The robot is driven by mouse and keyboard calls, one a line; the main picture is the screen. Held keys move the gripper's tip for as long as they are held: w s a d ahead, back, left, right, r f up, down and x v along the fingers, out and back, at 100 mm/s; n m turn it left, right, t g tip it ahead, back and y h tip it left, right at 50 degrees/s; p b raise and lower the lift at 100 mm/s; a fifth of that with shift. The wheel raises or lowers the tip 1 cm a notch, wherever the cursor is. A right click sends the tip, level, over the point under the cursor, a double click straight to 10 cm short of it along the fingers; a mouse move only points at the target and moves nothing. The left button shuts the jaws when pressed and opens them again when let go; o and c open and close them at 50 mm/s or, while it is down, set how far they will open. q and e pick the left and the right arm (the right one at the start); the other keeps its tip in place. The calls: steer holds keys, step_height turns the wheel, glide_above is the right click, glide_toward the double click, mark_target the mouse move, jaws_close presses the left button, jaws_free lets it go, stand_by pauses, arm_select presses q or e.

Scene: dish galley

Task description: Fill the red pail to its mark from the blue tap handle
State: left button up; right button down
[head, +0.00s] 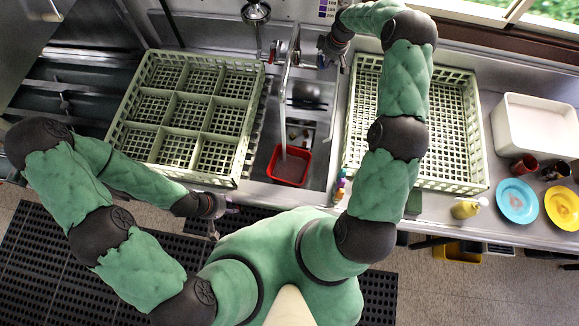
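The red pail (290,166) stands in the sink basin, below the long tap spout (286,75). A thin pale streak runs from the spout down to the pail; I cannot tell if it is water. The pail's mark and fill level are too small to read. A red tap handle (275,50) is left of the spout. The blue tap handle (321,61) is right of it, small and partly hidden by my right gripper (330,56), which is at it; its fingers are unclear. My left gripper (225,220) is low in front of the counter, fingers apart and empty.
Green dish racks stand left (243,165) and right (473,130) of the sink. A white tub (520,135), a blue plate (517,200), a yellow plate (563,207), cups and a yellow bottle (465,209) are on the right counter. Small coloured bottles (341,185) stand at the sink's right edge.

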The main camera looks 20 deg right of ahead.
step_height(320, 180, up, 8)
steer(key=p, duration=0.2)
steer(key=shift+s+d+p, duration=0.35)
steer(key=shift+d, duration=0.05)
stand_by(0.9)
stand_by(0.5)
